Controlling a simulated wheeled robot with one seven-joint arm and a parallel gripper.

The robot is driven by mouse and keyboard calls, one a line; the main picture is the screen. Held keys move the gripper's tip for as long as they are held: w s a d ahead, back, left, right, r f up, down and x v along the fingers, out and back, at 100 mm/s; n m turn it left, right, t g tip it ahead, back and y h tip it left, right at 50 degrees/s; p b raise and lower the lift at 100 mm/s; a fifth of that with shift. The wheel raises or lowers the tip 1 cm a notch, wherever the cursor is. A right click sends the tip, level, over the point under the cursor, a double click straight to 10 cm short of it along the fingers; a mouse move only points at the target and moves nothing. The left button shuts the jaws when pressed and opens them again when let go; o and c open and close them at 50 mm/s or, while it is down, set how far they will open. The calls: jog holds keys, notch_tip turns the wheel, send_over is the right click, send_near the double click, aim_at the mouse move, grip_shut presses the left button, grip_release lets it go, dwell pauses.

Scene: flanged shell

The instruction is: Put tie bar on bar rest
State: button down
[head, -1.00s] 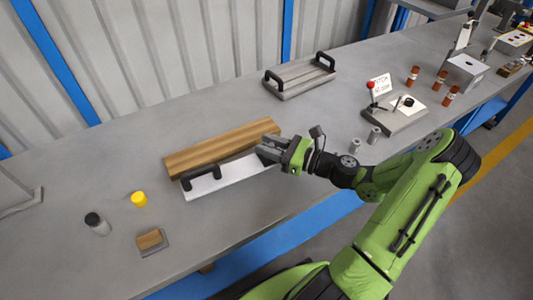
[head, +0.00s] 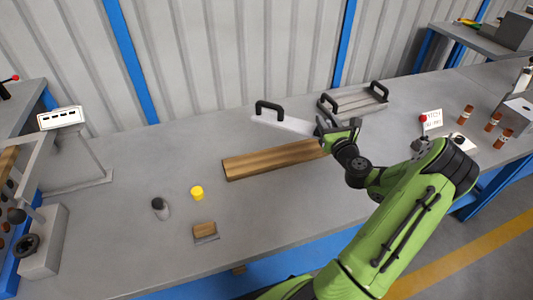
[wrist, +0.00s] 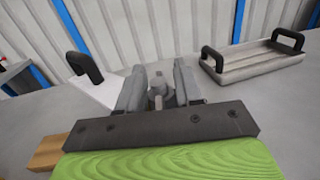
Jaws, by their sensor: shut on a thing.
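No label confirms this. In the wrist view, the tie bar (wrist: 98,93) extends left from the fingers of my gripper (wrist: 159,88), with one black handle standing up. The held end is mostly hidden by the fingers. A corner of the wooden block (wrist: 48,152) shows at lower left.
A grey tray with two black handles (head: 350,103) stands close behind my gripper, to the right. A yellow cap (head: 197,192), a black-topped cylinder (head: 160,208) and a small wood-topped block (head: 205,231) stand at the front left.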

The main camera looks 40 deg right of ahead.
notch_tip(320, 180, down, 10)
jog(key=b, duration=0.4)
jog(key=shift+d+b, duration=0.1)
jog(key=shift+b, duration=0.2)
jog(key=shift+r, duration=0.15)
jog(key=c, duration=0.8)
grip_release()
jog(key=shift+o, duration=0.2)
